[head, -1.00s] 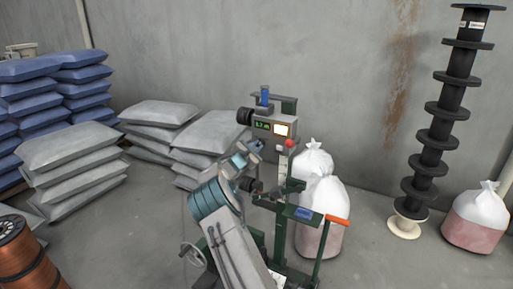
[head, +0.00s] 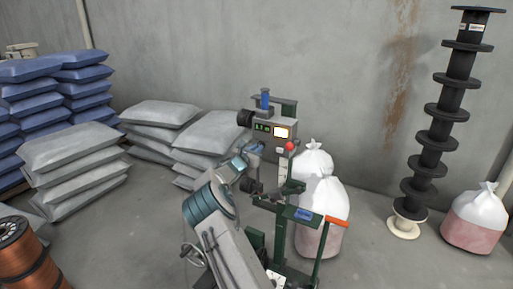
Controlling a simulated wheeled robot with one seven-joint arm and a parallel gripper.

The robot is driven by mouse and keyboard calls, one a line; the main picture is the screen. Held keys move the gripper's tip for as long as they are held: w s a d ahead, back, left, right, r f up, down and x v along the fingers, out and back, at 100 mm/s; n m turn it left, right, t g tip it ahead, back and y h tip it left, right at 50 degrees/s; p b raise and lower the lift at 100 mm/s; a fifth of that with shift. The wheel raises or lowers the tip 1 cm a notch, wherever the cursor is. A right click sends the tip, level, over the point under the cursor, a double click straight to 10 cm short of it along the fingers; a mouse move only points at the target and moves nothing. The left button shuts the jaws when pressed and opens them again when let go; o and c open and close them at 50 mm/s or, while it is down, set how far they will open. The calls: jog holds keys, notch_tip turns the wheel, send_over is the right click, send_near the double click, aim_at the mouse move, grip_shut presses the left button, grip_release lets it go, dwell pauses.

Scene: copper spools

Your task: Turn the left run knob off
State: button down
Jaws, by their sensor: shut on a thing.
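A green machine carries a grey control box (head: 268,126) with a green digit display (head: 263,127), a lit screen (head: 282,132) and a red button (head: 290,146). My gripper (head: 257,149) is at the lower left of this box, with its jaws shut on the left run knob. The knob is hidden by the gripper and wrist, so its angle cannot be told. My arm reaches up to the box from below, in front of the machine.
The machine's post has an orange handle (head: 337,221) at the right. White-and-pink sacks (head: 325,200) stand close behind it. Grey sacks (head: 75,160) lie at the left, a copper spool (head: 25,262) at the lower left. Open floor (head: 375,250) lies to the right.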

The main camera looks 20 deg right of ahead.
jog(key=shift+w+a+n+p, duration=0.1)
jog(key=shift+n+p, duration=0.8)
jog(key=shift+n, duration=1.05)
jog(key=shift+w+n+p, duration=0.1)
jog(key=shift+n+p, duration=0.75)
jog(key=shift+n, duration=1.1)
jog(key=c, duration=1.4)
grip_release()
jog(key=shift+c, duration=0.2)
jog(key=b+v, duration=0.2)
jog(key=v, duration=1.2)
